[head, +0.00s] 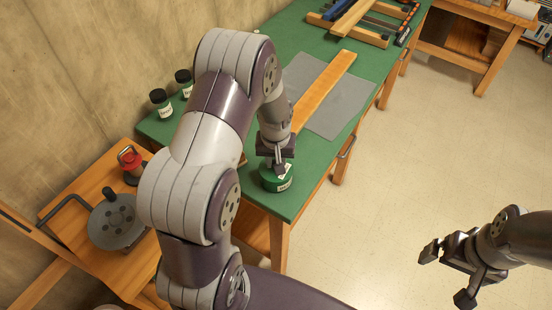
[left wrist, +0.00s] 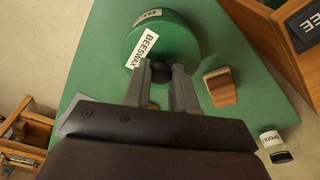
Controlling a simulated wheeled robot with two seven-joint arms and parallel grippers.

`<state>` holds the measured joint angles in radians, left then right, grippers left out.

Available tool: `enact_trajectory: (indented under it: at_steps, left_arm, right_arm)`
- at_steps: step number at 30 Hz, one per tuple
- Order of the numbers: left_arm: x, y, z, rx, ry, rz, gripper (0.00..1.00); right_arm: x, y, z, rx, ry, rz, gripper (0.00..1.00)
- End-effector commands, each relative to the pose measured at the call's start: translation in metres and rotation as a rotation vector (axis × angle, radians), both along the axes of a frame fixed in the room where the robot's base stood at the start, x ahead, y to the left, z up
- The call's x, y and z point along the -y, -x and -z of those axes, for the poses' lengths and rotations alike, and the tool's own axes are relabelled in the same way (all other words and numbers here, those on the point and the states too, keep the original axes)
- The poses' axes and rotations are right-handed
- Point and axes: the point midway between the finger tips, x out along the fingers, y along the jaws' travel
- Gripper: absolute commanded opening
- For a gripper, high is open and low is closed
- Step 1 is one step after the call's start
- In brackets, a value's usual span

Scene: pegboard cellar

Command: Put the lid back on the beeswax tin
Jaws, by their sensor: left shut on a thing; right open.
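The green round beeswax tin (head: 275,184) stands near the front edge of the green bench top, with a white label on its side. Its green lid (left wrist: 180,38) shows in the left wrist view with a white BEESWAX label. My left gripper (head: 279,168) is shut on the lid's dark knob, which shows between the fingertips in the left wrist view (left wrist: 160,73). The lid is over the tin, about level; I cannot tell whether it is fully seated. My right gripper (head: 452,270) is open and empty over the floor at the lower right.
A wooden block (left wrist: 221,90) lies beside the tin. Two dark jars (head: 161,102) stand at the bench's left edge. A wooden plank (head: 325,88) lies on a grey mat (head: 345,110) beyond. A side table at left holds a grey disc (head: 113,222) and a red item (head: 131,163).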

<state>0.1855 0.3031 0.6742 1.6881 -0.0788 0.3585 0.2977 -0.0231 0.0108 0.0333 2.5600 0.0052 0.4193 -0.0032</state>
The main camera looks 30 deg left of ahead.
Motion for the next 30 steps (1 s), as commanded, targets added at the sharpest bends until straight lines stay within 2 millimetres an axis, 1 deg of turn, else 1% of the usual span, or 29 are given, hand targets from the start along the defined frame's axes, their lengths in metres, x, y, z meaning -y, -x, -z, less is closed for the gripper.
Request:
enact_trajectory:
  at_steps: [4,14,15,17,23,24,26,30]
  left_arm:
    - [0.0,0.0,-0.0003,0.0,0.0,0.0,0.0]
    - [0.0,-0.0001,0.0005,0.0,0.0,0.0,0.0]
    - [0.0,-0.0001,0.0005,0.0,0.0,0.0,0.36]
    - [0.0,-0.0001,0.0005,0.0,0.0,0.0,0.55]
    - [0.0,-0.0001,0.0005,0.0,0.0,0.0,0.56]
    - [-0.0001,0.0001,0.0005,0.0,0.0,0.0,0.62]
    - [-0.0001,0.0001,0.0005,0.0,0.0,0.0,0.81]
    - [0.0,0.0,0.0005,0.0,0.0,0.0,0.81]
  right_arm:
    - [0.0,0.0,-0.0026,0.0,0.0,0.0,1.0]
    - [0.0,0.0,-0.0021,0.0,0.0,0.0,1.0]
    - [0.0,0.0,-0.0021,0.0,0.0,0.0,1.0]
    - [0.0,0.0,-0.0021,0.0,0.0,0.0,1.0]
    - [0.0,-0.0001,-0.0021,0.0,0.0,0.0,1.0]
    - [0.0,0.0,-0.0021,0.0,0.0,0.0,1.0]
    - [0.0,0.0,-0.0021,0.0,0.0,0.0,1.0]
    - [0.0,0.0,-0.0021,0.0,0.0,0.0,1.0]
